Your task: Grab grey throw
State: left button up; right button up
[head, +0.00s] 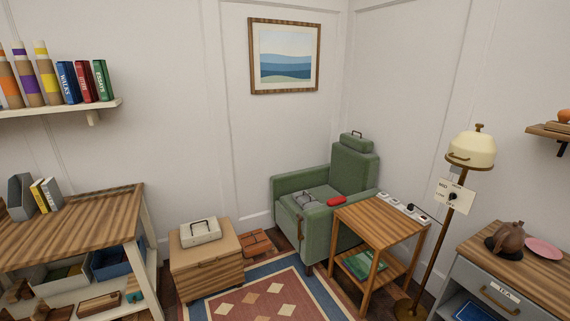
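A small grey folded thing (314,196), which looks like the grey throw, lies on the seat of the green armchair (287,187) in the corner. A dark handle or strap shows on it. A red item (337,201) lies close to its right on the seat. Another folded piece, off-white with a dark handle (200,233), lies on the wooden-sided ottoman or chest (205,273) left of the armchair. Neither of my grippers is in view.
A slatted side table (380,224) and a floor lamp (440,235) stand right of the armchair. A patterned rug (310,300) covers the floor in front. A workbench (75,225) stands left, and a grey cabinet with a teapot (508,238) stands right.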

aim_at(305, 198)
jog(key=i+j+z, duration=0.1)
jog(key=i, duration=1.65)
jog(key=i+j+z, duration=0.2)
jog(key=i, duration=0.2)
jog(key=i+z, duration=0.2)
jog(key=i, duration=0.2)
jog(key=i+j+z, duration=0.2)
jog(key=i, duration=0.2)
